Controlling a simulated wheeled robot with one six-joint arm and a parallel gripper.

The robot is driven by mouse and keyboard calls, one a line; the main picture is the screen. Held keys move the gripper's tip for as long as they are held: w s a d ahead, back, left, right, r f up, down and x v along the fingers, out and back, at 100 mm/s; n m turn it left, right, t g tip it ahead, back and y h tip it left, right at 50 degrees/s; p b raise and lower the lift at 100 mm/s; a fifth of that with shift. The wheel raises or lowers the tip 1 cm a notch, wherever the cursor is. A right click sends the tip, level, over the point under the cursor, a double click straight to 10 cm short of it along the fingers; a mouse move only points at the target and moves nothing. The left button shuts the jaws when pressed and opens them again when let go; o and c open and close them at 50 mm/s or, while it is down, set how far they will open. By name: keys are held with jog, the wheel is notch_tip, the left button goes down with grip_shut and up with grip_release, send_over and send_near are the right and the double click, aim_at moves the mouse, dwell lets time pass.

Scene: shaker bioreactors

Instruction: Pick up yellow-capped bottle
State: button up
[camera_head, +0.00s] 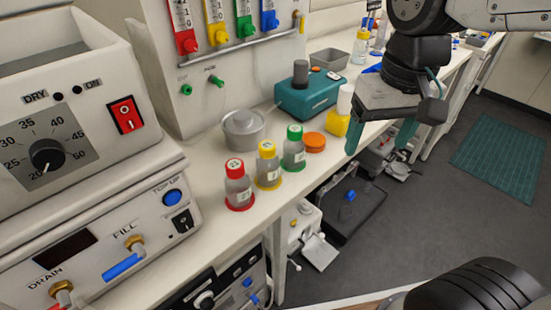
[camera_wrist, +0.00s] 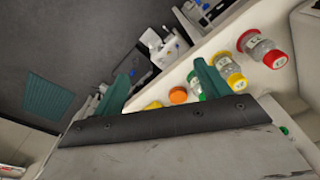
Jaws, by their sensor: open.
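The yellow-capped bottle (camera_head: 268,166) stands upright on the white bench, between a red-capped bottle (camera_head: 238,186) on its left and a green-capped bottle (camera_head: 293,149) on its right. Each has a base ring in its cap's colour. In the wrist view the yellow-capped bottle (camera_wrist: 231,76) shows just right of one teal finger. My gripper (camera_head: 380,137) is open and empty, its teal fingers pointing down, to the right of the bottles and out past the bench's front edge. It also shows in the wrist view (camera_wrist: 165,80). The green-capped bottle is partly hidden there by a finger.
A large control unit (camera_head: 70,130) fills the left. Equipment (camera_head: 350,205) sits on the floor under the bench.

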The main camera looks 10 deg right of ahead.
jog(key=w+a+f, duration=0.3)
jog(key=w+a, duration=0.6)
jog(key=a, duration=0.1)
jog(key=n+g, duration=0.1)
send_over(268, 158)
jog(key=w, duration=0.2)
jog(key=f, duration=0.3)
jog(key=shift+a, duration=0.3)
jog(key=f, duration=0.7)
jog(key=shift+s+d+f, duration=0.2)
jog(key=shift+d+f, duration=0.15)
jog(key=c, duration=1.2)
jog(key=shift+o, duration=0.2)
jog(key=shift+r, duration=0.1)
